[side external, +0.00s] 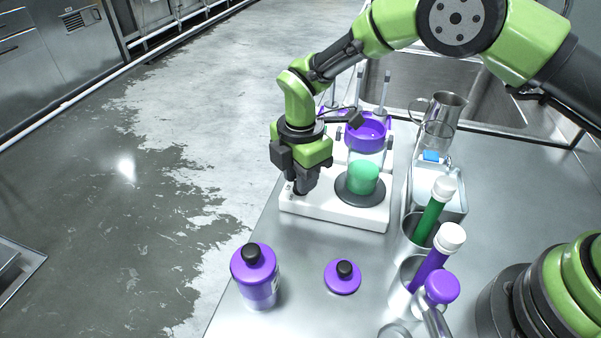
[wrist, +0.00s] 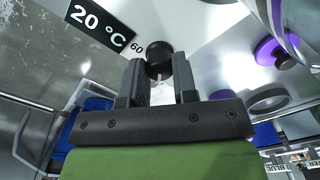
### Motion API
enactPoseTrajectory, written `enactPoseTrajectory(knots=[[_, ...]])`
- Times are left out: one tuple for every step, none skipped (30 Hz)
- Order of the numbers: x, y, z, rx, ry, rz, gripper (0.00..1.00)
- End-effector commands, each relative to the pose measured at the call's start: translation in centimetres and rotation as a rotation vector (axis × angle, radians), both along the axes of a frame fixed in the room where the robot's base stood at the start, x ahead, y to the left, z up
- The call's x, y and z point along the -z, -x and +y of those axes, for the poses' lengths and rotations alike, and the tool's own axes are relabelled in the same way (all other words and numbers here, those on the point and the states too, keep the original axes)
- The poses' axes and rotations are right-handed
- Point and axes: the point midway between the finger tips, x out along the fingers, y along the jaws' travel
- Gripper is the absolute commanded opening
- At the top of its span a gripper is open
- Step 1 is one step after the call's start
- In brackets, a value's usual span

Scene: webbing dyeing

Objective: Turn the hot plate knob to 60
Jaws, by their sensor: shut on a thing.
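The white hot plate (side external: 335,215) stands on the steel bench in the side external view. A glass beaker of green liquid (side external: 363,178) sits on its dark round heating disc (side external: 358,197). My gripper (side external: 300,190) points down at the left end of the hot plate. In the wrist view, the black knob (wrist: 158,58) is at the tips of my gripper (wrist: 159,78), which is shut on it. A "60" mark (wrist: 137,47) shows just left of the knob, beside a black display reading 20 °C (wrist: 98,23). The knob's pointer cannot be made out.
A purple-labelled bottle (side external: 256,276) and a purple lid (side external: 343,277) stand in front. Steel cups with green (side external: 430,217) and purple (side external: 432,266) tubes are at right.

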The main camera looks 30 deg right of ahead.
Motion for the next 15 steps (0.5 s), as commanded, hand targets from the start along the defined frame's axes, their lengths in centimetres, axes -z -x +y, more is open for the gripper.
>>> enactPoseTrajectory(knots=[[-0.04, -0.01, 0.0, 0.029, 0.0, 0.001, 0.03], [-0.04, -0.01, 0.0, 0.051, 0.0, 0.001, 0.03], [-0.04, -0.02, 0.0, 0.081, 0.0, 0.001, 0.03], [-0.05, -0.02, -0.01, 0.105, 0.0, 0.001, 0.03], [-0.04, -0.02, -0.01, 0.13, 0.0, 0.001, 0.03], [-0.05, -0.03, -0.01, 0.165, 0.0, 0.001, 0.03], [-0.05, -0.03, -0.01, 0.193, 0.0, 0.001, 0.03], [-0.05, -0.03, -0.01, 0.221, 0.0, 0.001, 0.03], [-0.05, -0.03, -0.01, 0.259, 0.0, 0.001, 0.03], [-0.05, -0.04, 0.0, 0.288, 0.0, 0.001, 0.03], [-0.05, -0.04, -0.01, 0.317, 0.0, 0.001, 0.03], [-0.05, -0.04, -0.01, 0.355, 0.0, 0.001, 0.03], [-0.05, -0.05, -0.01, 0.384, 0.0, 0.001, 0.03], [-0.05, -0.05, -0.01, 0.412, 0.0, 0.001, 0.03], [-0.06, -0.05, -0.01, 0.45, 0.0, 0.001, 0.03]])
